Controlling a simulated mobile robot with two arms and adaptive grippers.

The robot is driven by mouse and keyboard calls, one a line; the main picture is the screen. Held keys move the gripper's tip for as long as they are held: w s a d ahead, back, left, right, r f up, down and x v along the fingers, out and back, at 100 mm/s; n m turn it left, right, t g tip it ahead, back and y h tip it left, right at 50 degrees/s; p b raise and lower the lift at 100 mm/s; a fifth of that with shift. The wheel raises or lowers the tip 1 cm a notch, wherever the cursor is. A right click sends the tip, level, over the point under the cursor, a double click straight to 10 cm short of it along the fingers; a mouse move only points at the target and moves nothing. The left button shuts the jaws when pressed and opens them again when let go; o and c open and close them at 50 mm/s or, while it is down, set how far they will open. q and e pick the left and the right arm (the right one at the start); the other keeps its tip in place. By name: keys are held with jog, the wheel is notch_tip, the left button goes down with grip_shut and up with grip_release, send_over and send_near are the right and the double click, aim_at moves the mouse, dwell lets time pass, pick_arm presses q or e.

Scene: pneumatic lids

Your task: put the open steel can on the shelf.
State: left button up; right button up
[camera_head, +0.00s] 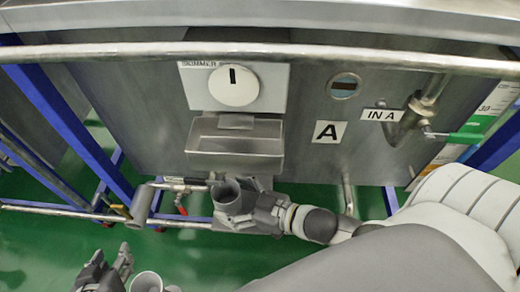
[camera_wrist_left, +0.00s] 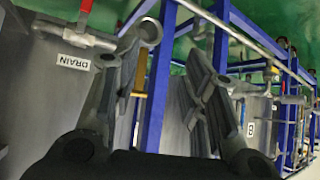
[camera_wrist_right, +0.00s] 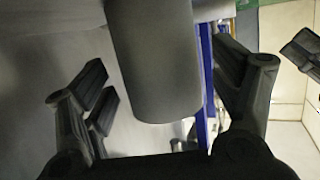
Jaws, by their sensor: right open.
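The open steel can (camera_head: 231,196) is a dark grey cylinder with its open mouth facing up, just below a steel box-shaped ledge (camera_head: 236,160) on the tank front. My right gripper (camera_head: 258,212) is at the can's right side. In the right wrist view the can (camera_wrist_right: 153,65) lies between the two spread fingers, with gaps visible beside it. What is under the can is mostly hidden by my gripper; I cannot tell which surface is the shelf. My left gripper (camera_head: 110,262) is open and empty at the lower left; its spread fingers also show in the left wrist view (camera_wrist_left: 165,60).
A horizontal rail (camera_head: 300,50) crosses in front of the tank. A drain pipe with a red handle (camera_head: 181,206) is left of the can. Blue frame legs (camera_head: 60,120) stand at left. Green floor (camera_head: 50,245) is open at lower left.

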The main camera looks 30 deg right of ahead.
jog(key=p+v, duration=0.2)
jog(key=v, duration=0.6)
jog(key=shift+v, duration=0.8)
jog(key=shift+w+d+f+h, duration=0.2)
jog(key=shift+w+h, duration=0.1)
jog(key=shift+h, duration=0.1)
jog(key=f+m+g+h, duration=0.1)
jog(key=w+d+f+h, duration=0.1)
jog(key=h, duration=0.1)
jog(key=w+d+f+m+g+h, duration=0.1)
jog(key=shift+d+f+m+g+h, duration=0.1)
jog(key=shift+m+g+h, duration=0.2)
jog(key=shift+h, duration=0.1)
pick_arm(q)
jog(key=s+a+f+g+y, duration=0.1)
jog(key=s+a+f+g, duration=0.2)
jog(key=s, duration=0.7)
jog(key=g, duration=0.2)
jog(key=shift+s+a+f+g, duration=0.15)
jog(key=shift+a+f+g, duration=0.05)
jog(key=shift+f+g, duration=0.2)
pick_arm(e)
jog(key=s+m+g+h, duration=0.2)
jog(key=s+g, duration=0.4)
jog(key=shift+s+f, duration=0.2)
jog(key=shift+d, duration=0.1)
